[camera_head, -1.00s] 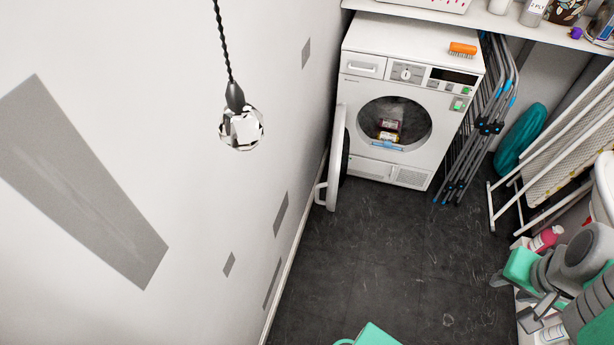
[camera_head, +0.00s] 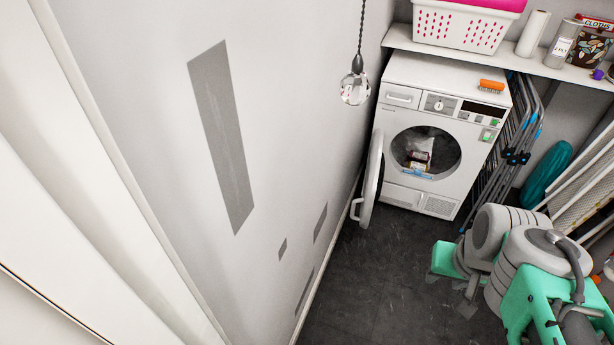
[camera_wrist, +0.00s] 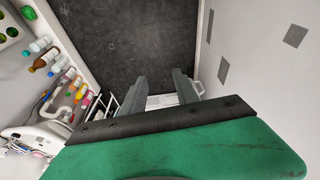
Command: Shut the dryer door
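The white dryer (camera_head: 455,125) stands at the far end of the room, with some packages (camera_head: 419,152) inside its round opening. Its round door (camera_head: 371,180) is swung wide open on the left side, close to the wall. My gripper (camera_head: 450,292) is above the floor, in front of and to the right of the door, clearly apart from it. In the wrist view my gripper (camera_wrist: 159,88) has its two fingers spread with nothing held. A white part of the dryer (camera_wrist: 160,101) shows beyond the fingers, mostly hidden by the gripper.
Folded drying racks (camera_head: 510,150) and a teal bag (camera_head: 546,172) stand right of the dryer. A shelf (camera_head: 470,59) above carries a laundry basket (camera_head: 462,25). The left wall (camera_head: 150,110) runs close to the door. Dark floor (camera_head: 385,275) is clear before the dryer. Several bottles (camera_wrist: 45,60) line one side.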

